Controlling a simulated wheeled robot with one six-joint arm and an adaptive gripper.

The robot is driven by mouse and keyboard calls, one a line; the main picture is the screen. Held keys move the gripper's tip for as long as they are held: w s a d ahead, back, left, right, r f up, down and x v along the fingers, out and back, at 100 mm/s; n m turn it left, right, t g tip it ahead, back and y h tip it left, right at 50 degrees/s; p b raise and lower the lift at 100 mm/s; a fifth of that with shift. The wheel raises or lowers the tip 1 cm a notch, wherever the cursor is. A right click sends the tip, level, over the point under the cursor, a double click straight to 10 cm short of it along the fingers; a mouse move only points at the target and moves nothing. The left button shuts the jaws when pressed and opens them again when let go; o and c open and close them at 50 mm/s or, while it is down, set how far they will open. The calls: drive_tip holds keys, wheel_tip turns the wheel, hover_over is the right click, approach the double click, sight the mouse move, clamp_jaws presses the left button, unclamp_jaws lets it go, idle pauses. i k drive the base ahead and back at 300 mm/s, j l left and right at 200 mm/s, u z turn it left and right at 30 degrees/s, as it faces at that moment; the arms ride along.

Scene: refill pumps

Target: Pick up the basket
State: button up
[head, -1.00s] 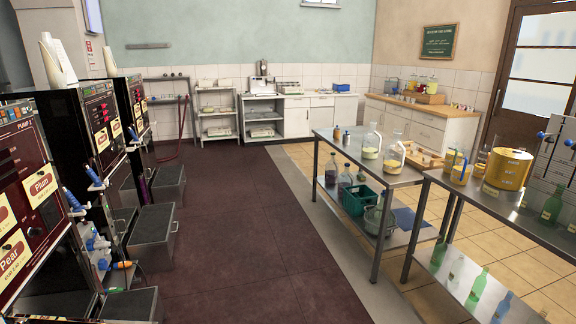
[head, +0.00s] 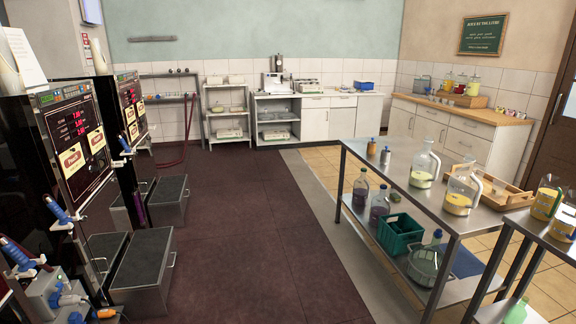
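A green plastic basket (head: 400,232) sits on the lower shelf of the steel table (head: 352,146) right of centre. In front of it on the same shelf is a round greyish-green wire-like basket (head: 425,268), with a bottle (head: 434,240) standing in or behind it; I cannot tell which. The tabletop and table legs hide part of the shelf. My gripper is not in view.
Two dark bottles (head: 379,207) stand on the shelf left of the green basket. Glass jugs (head: 424,165) and a wooden tray (head: 490,188) are on the tabletop. Pump machines with grey steps (head: 145,265) line the left. The dark floor (head: 240,230) between is clear.

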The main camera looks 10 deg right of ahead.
sight(384, 157)
drive_tip(key=i, duration=3.65)
drive_tip(key=i+j+z, duration=0.1)
drive_tip(key=i+z, duration=0.15)
drive_tip(key=i, duration=0.25)
drive_tip(key=i+j+z, duration=0.25)
drive_tip(key=i, duration=0.3)
drive_tip(key=l, duration=0.1)
